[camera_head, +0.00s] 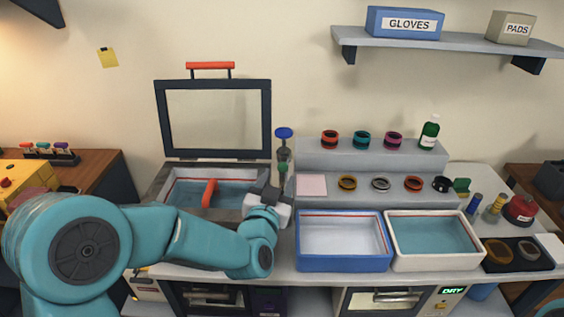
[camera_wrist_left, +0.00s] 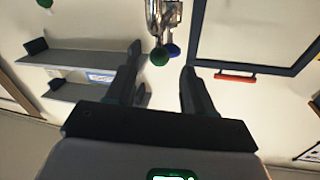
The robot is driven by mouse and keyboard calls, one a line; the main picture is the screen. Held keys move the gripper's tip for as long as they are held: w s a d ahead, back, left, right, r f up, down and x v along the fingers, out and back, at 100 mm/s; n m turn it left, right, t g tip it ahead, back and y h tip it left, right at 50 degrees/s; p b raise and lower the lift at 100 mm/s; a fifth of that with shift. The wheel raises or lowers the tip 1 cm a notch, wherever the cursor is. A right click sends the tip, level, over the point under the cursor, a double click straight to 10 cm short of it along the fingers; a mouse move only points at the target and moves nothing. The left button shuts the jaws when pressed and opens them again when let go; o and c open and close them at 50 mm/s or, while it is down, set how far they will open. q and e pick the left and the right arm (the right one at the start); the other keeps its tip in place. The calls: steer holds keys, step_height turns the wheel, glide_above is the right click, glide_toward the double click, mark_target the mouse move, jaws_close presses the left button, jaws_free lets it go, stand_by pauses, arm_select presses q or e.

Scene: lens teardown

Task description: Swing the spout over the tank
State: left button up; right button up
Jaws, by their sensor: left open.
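The tank (camera_head: 167,186) stands at the left of the bench with blue liquid in it, an orange bar (camera_head: 209,192) at its middle and its framed lid (camera_head: 213,83) raised behind. The tap (camera_head: 283,157), a grey post with a blue knob and a green part, stands at the tank's back right corner. In the left wrist view the shiny metal tap (camera_wrist_left: 163,15) shows beyond my fingers, cut off by the top edge. My left gripper (camera_head: 272,188) is open and empty, at the tank's right side and just in front of the tap; its fingers (camera_wrist_left: 160,78) are spread apart.
A blue tray (camera_head: 300,255) and a white tray (camera_head: 395,258) stand right of my gripper. A stepped grey rack (camera_head: 315,158) with several lens rings and a green bottle (camera_head: 429,133) is behind them. A shelf (camera_head: 450,42) with boxes hangs above. The air above the tank is clear.

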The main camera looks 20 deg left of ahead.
mark_target(281, 172)
arm_select(q)
steer(key=w, duration=0.2)
steer(key=w+p, duration=0.1)
steer(key=w, duration=0.2)
steer(key=shift+w+a, duration=0.25)
steer(key=shift+w, duration=0.1)
steer(key=shift+w+f, duration=0.1)
jaws_close()
